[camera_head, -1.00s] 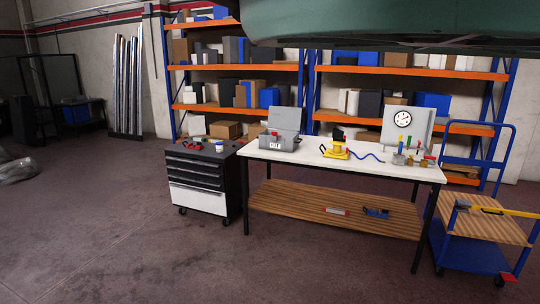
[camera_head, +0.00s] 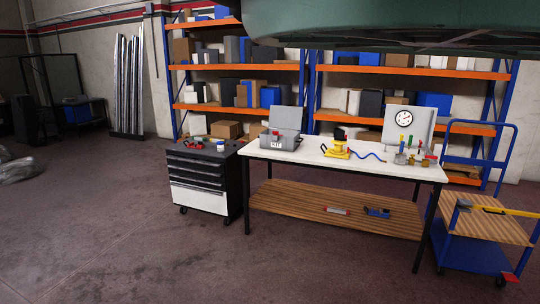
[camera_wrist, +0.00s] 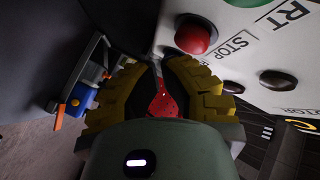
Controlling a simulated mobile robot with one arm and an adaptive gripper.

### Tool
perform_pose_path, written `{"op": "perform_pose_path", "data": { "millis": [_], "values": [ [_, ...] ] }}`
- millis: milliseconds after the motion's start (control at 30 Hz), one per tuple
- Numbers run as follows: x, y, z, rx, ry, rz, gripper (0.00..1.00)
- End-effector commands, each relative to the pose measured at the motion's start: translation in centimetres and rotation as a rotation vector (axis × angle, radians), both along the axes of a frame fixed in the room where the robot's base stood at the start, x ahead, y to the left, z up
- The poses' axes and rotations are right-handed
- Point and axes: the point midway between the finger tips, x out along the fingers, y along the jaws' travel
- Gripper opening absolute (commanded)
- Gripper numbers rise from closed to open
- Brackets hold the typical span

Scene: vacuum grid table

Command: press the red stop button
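In the wrist view, the red stop button (camera_wrist: 195,35) is a round red dome on a pale control panel (camera_wrist: 250,48), beside a "STOP" label. My gripper (camera_wrist: 158,62) has yellow ridged fingers, with the tips drawn together. The tips are just left of and below the button in the picture. I cannot tell whether they touch it. A red patch (camera_wrist: 165,97) shows between the fingers. I cannot tell what it is or whether it is held. The head view shows neither my gripper nor this panel clearly.
The panel also has dark round buttons (camera_wrist: 278,80) and an "RT" label. A blue and orange item (camera_wrist: 72,101) is at left in the wrist view. The head view shows a white-topped worktable (camera_head: 300,152), a tool cabinet (camera_head: 205,180) and a blue trolley (camera_head: 470,253). Open floor lies at left.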

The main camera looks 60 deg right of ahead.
Motion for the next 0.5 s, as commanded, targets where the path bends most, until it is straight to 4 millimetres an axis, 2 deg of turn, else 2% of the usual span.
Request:
{"op": "perform_pose_path", "data": {
  "millis": [133,500],
  "values": [
    [0.7,-1.7,-0.1,-0.001,-0.004,-0.011,0.0],
    [1.3,-4.7,-0.1,-0.001,-0.001,-0.009,0.0]
  ]
}}
